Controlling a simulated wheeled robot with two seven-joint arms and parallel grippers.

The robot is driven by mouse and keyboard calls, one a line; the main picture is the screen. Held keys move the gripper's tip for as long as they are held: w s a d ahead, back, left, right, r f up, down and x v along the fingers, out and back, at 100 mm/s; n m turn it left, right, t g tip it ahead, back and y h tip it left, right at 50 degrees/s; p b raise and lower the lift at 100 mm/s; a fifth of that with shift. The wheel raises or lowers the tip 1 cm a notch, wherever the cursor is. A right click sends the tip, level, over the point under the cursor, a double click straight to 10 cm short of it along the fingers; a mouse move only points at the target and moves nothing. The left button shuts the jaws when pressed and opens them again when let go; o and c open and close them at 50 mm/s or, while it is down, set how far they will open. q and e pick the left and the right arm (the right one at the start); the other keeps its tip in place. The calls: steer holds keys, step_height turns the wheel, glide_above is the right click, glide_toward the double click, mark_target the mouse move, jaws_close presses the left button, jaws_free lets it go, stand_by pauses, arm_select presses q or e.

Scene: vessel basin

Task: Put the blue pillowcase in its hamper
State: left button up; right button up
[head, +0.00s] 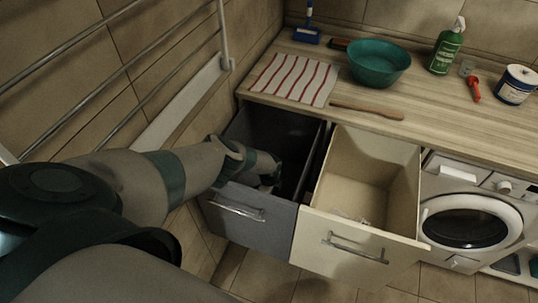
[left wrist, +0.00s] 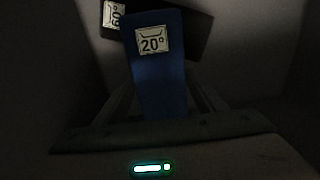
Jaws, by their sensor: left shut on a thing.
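The blue pillowcase (left wrist: 163,85) shows in the left wrist view as a dark blue cloth with a white "20°" wash label. My left gripper (left wrist: 165,108) is shut on it. In the head view the left gripper (head: 270,182) is down inside the pulled-out dark grey hamper (head: 245,207), and the pillowcase is hidden there. A second pulled-out hamper, cream coloured (head: 350,245), stands beside it on the right. My right gripper is not in view.
The counter above holds a striped cloth (head: 295,79), a green basin (head: 378,63), a wooden stick (head: 367,110) and a green bottle (head: 446,48). A washer (head: 470,222) stands right of the hampers.

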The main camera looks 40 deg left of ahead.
arm_select(q)
steer(key=shift+f+b, duration=0.3)
steer(key=shift+f, duration=0.25)
steer(key=o, duration=1.2)
steer(key=shift+r, duration=0.15)
step_height(320, 180, up, 13)
steer(key=p, duration=0.7)
